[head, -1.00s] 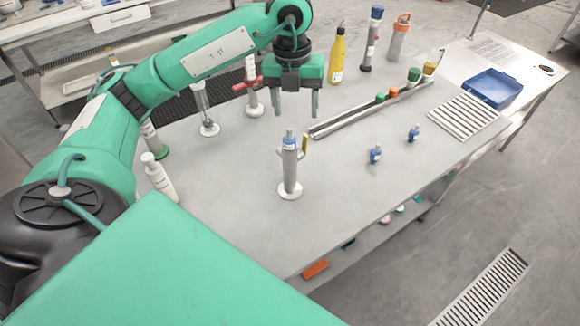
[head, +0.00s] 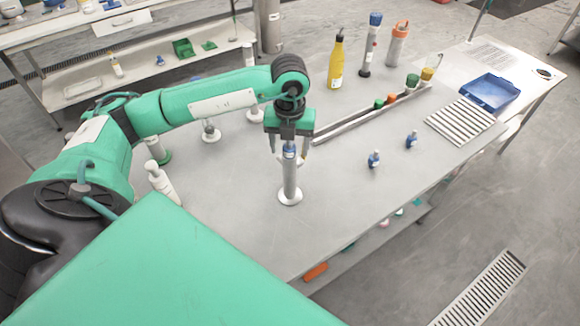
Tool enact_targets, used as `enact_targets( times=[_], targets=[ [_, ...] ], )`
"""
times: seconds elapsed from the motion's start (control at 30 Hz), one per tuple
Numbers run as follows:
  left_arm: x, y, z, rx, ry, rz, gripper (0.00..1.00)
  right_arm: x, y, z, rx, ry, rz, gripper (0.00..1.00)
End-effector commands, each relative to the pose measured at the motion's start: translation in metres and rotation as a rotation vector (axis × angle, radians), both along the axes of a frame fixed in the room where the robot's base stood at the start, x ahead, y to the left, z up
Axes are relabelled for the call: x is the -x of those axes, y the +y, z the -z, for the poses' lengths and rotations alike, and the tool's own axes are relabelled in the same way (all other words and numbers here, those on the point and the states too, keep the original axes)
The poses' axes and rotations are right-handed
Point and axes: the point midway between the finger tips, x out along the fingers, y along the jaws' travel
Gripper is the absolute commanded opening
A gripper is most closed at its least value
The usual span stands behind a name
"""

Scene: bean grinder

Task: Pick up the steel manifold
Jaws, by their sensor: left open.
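An upright grey steel cylinder with a blue upper part and a white round foot, which looks like the steel manifold (head: 290,180), stands on the table in the head view. My left gripper (head: 289,153) is directly over it, pointing down and open. Its fingers show on either side of the cylinder's top, which is partly hidden by the gripper. I cannot tell whether the fingers touch it. My right gripper is not in view.
A long steel rail (head: 350,124) with coloured knobs lies behind right. Two small blue-topped bottles (head: 374,159) stand to the right. A yellow bottle (head: 336,62), a slatted rack (head: 460,118) and a blue tray (head: 489,92) are farther back.

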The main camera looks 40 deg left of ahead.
Motion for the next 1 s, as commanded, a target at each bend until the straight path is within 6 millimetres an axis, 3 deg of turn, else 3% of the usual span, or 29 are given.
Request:
enact_targets(
  times=[0.03,0.2,0.47,0.77,1.0],
  targets=[
    [0.001,-0.001,0.004,0.001,0.005,0.0,0.61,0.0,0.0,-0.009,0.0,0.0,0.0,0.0],
    [0.0,-0.001,0.024,0.0,0.002,0.001,0.61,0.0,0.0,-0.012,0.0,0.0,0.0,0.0],
    [0.0,-0.001,0.027,0.001,0.0,0.001,0.59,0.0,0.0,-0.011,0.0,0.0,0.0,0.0],
    [0.0,-0.001,0.026,0.001,0.0,0.001,0.0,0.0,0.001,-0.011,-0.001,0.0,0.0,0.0],
    [-0.001,-0.001,0.025,0.001,-0.002,0.001,0.0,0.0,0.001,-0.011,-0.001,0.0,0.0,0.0]
  ],
)
